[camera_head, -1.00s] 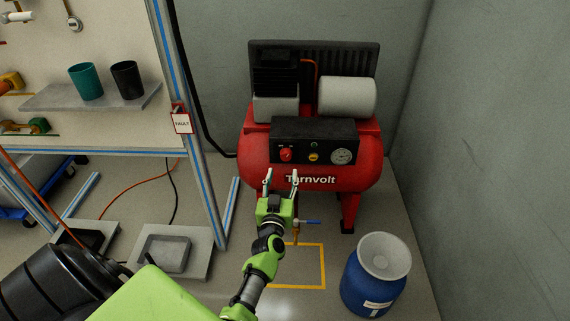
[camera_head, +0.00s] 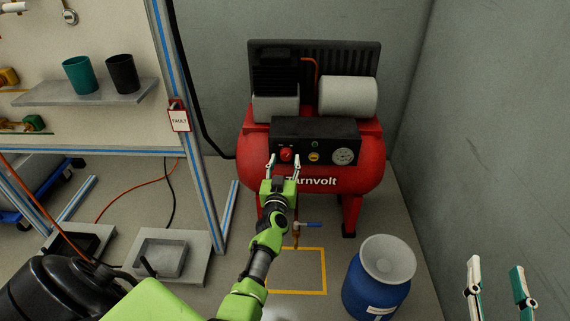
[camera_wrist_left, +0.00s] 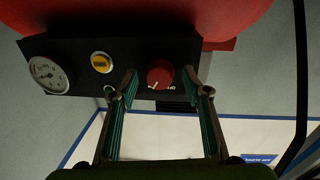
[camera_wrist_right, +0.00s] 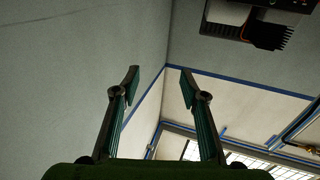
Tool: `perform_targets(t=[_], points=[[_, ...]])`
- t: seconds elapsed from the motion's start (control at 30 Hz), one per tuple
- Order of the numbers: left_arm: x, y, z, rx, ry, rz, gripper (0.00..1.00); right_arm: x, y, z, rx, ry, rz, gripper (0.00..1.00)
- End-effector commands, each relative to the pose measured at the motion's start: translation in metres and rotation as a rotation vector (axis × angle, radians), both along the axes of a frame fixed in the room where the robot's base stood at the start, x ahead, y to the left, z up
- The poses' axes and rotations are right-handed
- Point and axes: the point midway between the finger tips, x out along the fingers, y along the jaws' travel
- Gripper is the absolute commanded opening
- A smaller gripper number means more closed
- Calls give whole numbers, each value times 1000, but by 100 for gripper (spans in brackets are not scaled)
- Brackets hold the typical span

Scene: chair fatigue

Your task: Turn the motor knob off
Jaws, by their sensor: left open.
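The red motor knob (camera_head: 286,154) is on the left of the black control panel (camera_head: 327,133) on the red compressor. In the left wrist view the knob (camera_wrist_left: 160,74) shows between my open fingertips and beyond them, with white lettering partly visible at its edge. My left gripper (camera_head: 284,163) is open and empty, just in front of the panel at the knob; contact cannot be told. In the left wrist view the left gripper (camera_wrist_left: 168,88) is upside down relative to the panel. My right gripper (camera_head: 496,264) is open and empty at the lower right, away from the compressor.
A yellow button (camera_head: 314,156) and a gauge (camera_head: 344,156) sit right of the knob. A blue barrel (camera_head: 376,290) stands at the front right. A shelf (camera_head: 85,93) with two cups is at the left. A blue-handled valve (camera_head: 308,224) hangs below the tank.

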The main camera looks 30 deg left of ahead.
Motion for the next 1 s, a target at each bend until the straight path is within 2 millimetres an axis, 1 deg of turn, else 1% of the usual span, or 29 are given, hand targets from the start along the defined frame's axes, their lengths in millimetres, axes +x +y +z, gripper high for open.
perform_targets(t=[0.1, 0.2, 0.3, 0.53, 0.57, 0.6, 0.67, 0.7, 1.0], points=[[4, 2, 0, -1, 0, 0, 44, 0, 2, 13, 17, -62, 4, 40], [6, 3, 0, -1, -1, -1, 44, -1, 2, 20, 24, -93, 5, 40], [7, 3, 0, -1, -1, -1, 44, -1, 3, 23, 29, -107, 6, 40], [7, 3, 0, -1, -1, -1, 44, -1, 3, 24, 29, -108, 6, 40], [7, 3, 0, -1, -1, -1, 36, -1, 3, 24, 29, -108, 6, 40], [7, 3, 0, -1, -1, -1, 26, -1, 3, 24, 29, -108, 6, 40], [7, 3, 0, -1, -1, -1, 10, -1, 3, 24, 29, -108, 6, 40], [7, 3, 0, -1, 0, 0, 5, -1, 3, 24, 29, -108, 6, 40], [7, 3, 0, -15, -10, 0, 6, -2, 3, 24, 29, -109, 6, 40]])
